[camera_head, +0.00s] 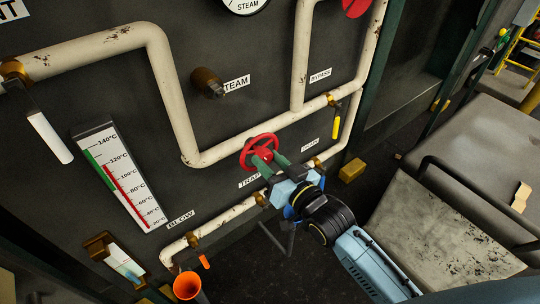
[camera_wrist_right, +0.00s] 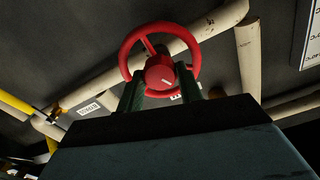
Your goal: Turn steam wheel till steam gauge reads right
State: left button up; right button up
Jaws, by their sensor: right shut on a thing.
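A red handwheel (camera_head: 259,148) is in front of the dark panel, by a label reading "TRAP". My right gripper (camera_head: 267,157) reaches it from the lower right and is shut on its hub. In the right wrist view the wheel (camera_wrist_right: 160,70) faces me, with the green fingers of my gripper (camera_wrist_right: 160,82) on either side of the hub. I cannot tell whether the wheel sits on a stem. A bare brass-brown stem (camera_head: 207,82) stands beside the "STEAM" label (camera_head: 236,84). The round steam gauge (camera_head: 246,5) is cut off at the top; its needle is hidden. My left gripper is not in view.
Cream pipes (camera_head: 245,148) cross the panel around the wheel. A yellow-handled valve (camera_head: 336,124) is to the right, and a white-handled one (camera_head: 50,137) to the left. A thermometer board (camera_head: 120,175) is at left. An orange funnel (camera_head: 187,286) is below.

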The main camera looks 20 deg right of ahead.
jog(key=o, duration=1)
jog(key=shift+s+d+f, duration=0.1)
jog(key=shift+s+d, duration=0.1)
jog(key=shift+s, duration=0.35)
jog(key=b+v, duration=0.2)
jog(key=v, duration=1)
jog(key=shift+s, duration=0.1)
